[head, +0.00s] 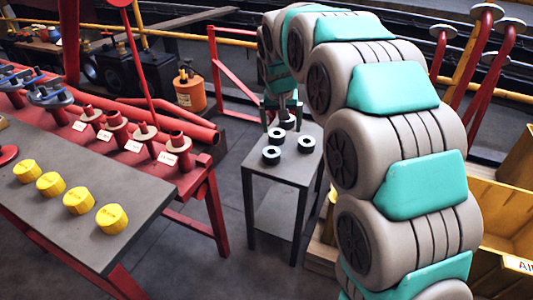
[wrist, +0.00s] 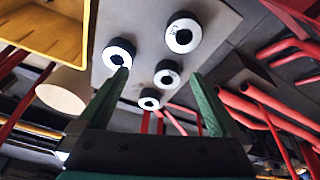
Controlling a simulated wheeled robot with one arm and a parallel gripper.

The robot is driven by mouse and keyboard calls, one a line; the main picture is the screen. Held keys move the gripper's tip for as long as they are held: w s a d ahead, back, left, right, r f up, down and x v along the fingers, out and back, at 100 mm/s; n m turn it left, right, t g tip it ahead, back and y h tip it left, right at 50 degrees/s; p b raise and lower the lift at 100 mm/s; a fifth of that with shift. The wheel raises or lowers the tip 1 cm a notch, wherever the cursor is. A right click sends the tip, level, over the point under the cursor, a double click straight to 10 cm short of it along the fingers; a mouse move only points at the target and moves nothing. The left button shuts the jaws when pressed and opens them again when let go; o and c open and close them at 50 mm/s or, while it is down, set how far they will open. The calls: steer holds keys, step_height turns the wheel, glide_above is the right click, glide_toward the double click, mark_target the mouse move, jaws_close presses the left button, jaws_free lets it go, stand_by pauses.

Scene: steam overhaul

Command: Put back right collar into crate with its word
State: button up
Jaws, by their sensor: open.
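Several dark collars with pale ring faces lie on a small grey table (head: 256,180). In the head view they include a front collar (head: 271,155), a right collar (head: 306,144) and a back collar (head: 277,135). The wrist view shows a collar (wrist: 183,46) and another collar (wrist: 167,86) with small dark lettering, too small to read. My gripper (head: 283,108) is open and empty above the back of this table; its two green fingers (wrist: 160,76) show in the wrist view, apart from the collars. A yellow crate (head: 510,232) at right has a label starting "AI", cut off by the frame.
A red-legged workbench (head: 150,185) at left holds yellow caps (head: 110,218) and labelled red posts (head: 179,150). Red rails (head: 215,75) stand behind the small table. Floor between bench and table is clear.

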mark_target(271, 151)
steer(key=shift+g+y, duration=0.3)
steer(key=shift+g, duration=0.6)
steer(key=shift+s+a+f, duration=0.35)
steer(key=shift+a+f, duration=0.1)
steer(key=shift+f, duration=0.9)
steer(key=shift+s+a+f, duration=0.35)
steer(key=shift+a+f, duration=0.05)
steer(key=shift+f, duration=0.9)
steer(key=shift+s+a+f, duration=0.35)
steer(key=shift+a+f, duration=0.1)
steer(key=shift+f, duration=0.9)
jaws_close()
